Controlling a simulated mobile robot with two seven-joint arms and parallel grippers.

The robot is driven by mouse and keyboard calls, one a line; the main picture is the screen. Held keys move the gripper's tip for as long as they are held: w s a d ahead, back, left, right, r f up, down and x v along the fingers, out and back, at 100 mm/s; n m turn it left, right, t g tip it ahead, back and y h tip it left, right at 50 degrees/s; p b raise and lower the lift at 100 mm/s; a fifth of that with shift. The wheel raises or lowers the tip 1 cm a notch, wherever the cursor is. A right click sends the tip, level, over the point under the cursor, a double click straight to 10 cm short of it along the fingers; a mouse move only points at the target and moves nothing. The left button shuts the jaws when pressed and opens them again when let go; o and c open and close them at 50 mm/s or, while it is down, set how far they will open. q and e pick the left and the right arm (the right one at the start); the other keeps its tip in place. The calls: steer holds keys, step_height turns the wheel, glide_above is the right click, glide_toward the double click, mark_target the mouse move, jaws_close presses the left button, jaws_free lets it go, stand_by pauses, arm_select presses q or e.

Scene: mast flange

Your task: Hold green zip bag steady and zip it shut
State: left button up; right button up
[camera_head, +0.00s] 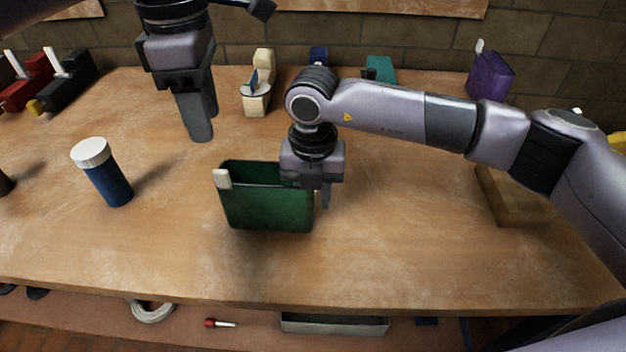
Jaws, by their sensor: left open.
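The green zip bag (265,212) stands upright on the wooden table near the middle, its top gaping open. A pale zip tab (222,178) sits at its upper left corner. My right gripper (322,194) points down at the bag's upper right end and covers that corner. One finger shows just right of the bag; whether the fingers grip the bag's edge is hidden. My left gripper (199,132) hangs pointing down, behind and left of the bag, apart from it. It is open and empty, its fingers seen nearly in line.
A blue bottle with a white lid (108,177) stands left of the bag. A cream object (258,88), a purple bag (489,76) and a teal object (380,69) stand at the back. A wooden block (510,200) lies right. The front table is clear.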

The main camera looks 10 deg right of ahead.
mark_target(220, 171)
steer(key=shift+f, duration=0.1)
jaws_close()
arm_select(q)
steer(key=shift+o, duration=0.8)
step_height(220, 171, down, 11)
steer(key=n, duration=1.6)
